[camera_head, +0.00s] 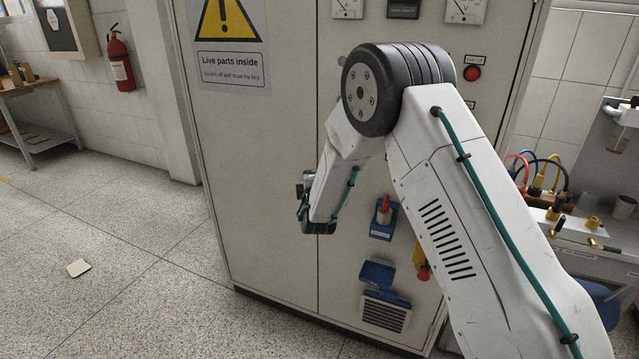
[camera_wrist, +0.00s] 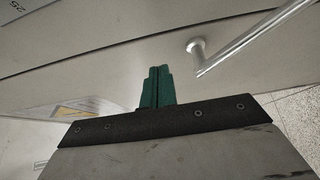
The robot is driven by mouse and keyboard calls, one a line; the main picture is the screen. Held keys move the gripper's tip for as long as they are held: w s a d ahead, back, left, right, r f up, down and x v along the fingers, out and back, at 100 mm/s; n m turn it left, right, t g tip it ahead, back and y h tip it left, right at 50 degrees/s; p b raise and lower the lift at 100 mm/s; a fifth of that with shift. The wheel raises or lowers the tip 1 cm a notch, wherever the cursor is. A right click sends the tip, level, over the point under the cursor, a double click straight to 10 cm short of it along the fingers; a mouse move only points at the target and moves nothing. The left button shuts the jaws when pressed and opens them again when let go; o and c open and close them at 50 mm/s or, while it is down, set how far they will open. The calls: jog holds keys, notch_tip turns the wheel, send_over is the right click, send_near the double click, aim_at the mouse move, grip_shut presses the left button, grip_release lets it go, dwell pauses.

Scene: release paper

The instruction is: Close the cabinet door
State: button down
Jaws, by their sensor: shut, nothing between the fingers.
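The grey cabinet stands in the middle of the head view. Its left door (camera_head: 262,185) carries a yellow warning sign and meets the right panel (camera_head: 345,270) at a thin vertical seam. The door looks about flush with the front; I cannot tell whether a small gap is left. In the wrist view, the green fingers of my gripper (camera_wrist: 157,87) are together and empty, pointing at the cabinet face. A silver bar handle (camera_wrist: 250,40) shows right of the fingers, apart from them. In the head view my arm hides the handle and fingertips.
The right panel carries a red knob switch (camera_head: 384,208), a blue fitting (camera_head: 377,274) and a vent (camera_head: 385,316). A bench with cables (camera_head: 545,195) stands at the right. The floor at left is open, with a small pale card (camera_head: 78,268) on it.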

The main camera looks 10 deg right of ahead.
jog(key=shift+w+d, duration=0.35)
jog(key=shift+w, duration=0.1)
jog(key=shift+s, duration=0.1)
